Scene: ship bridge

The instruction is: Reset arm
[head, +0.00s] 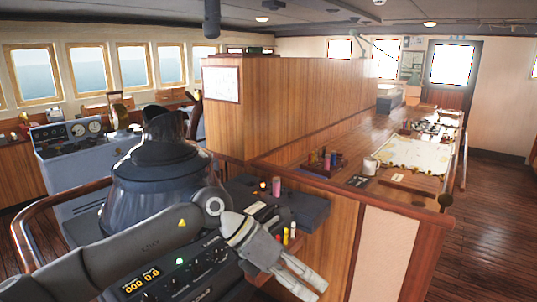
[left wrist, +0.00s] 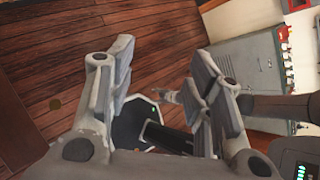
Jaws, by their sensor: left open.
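My left arm comes in from the left in the head view and reaches across the front of the console. My left gripper (head: 308,284) points down and to the right, beside the wooden end panel of the chart counter. In the left wrist view the left gripper (left wrist: 163,50) has its two fingers spread wide with nothing between them. Wooden floor shows beyond the fingers. My right gripper cannot be made out in either view.
A dark binnacle-like housing (head: 160,178) and a black instrument panel (head: 185,272) stand close to the left arm. The wooden chart counter (head: 345,196) carries a mug (head: 370,166) and charts (head: 415,155). Open floor (head: 497,215) lies at right. A grey cabinet (left wrist: 245,70) shows in the wrist view.

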